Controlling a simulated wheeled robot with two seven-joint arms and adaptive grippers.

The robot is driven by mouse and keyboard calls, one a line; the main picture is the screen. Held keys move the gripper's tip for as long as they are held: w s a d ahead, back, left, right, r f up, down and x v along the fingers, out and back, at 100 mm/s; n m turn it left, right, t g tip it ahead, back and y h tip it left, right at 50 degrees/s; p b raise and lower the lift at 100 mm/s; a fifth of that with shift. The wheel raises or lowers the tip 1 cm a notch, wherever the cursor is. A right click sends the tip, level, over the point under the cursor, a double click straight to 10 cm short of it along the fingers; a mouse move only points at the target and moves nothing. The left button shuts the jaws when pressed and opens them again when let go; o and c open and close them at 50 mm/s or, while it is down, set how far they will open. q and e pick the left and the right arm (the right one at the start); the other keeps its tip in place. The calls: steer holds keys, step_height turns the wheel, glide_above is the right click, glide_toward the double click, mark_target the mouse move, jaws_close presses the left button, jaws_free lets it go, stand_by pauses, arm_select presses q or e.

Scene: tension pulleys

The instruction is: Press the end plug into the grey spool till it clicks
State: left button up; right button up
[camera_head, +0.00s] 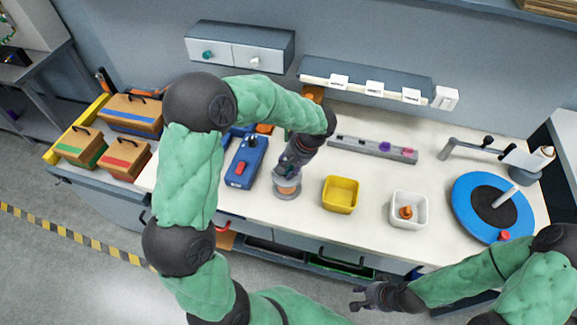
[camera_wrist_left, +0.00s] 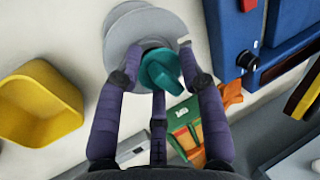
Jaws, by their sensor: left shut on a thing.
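The grey spool (camera_head: 287,193) stands on the bench below my left gripper (camera_head: 291,172), between the blue device and the yellow bin. In the left wrist view, the spool (camera_wrist_left: 143,38) shows as pale grey discs at the top. I cannot tell how deep the plug sits. The plug is hidden in the head view. My right gripper (camera_head: 360,298) is open and empty, off the bench's front edge.
A blue device (camera_head: 246,162) with a red button stands left of the spool. A yellow bin (camera_head: 341,194) and a white bin (camera_head: 409,209) with an orange part stand right. A grey rail (camera_head: 362,147) lies behind. A blue turntable (camera_head: 470,218) is far right.

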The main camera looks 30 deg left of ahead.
steer(key=shift+f, duration=0.15)
arm_select(q)
steer(key=shift+r, duration=0.15)
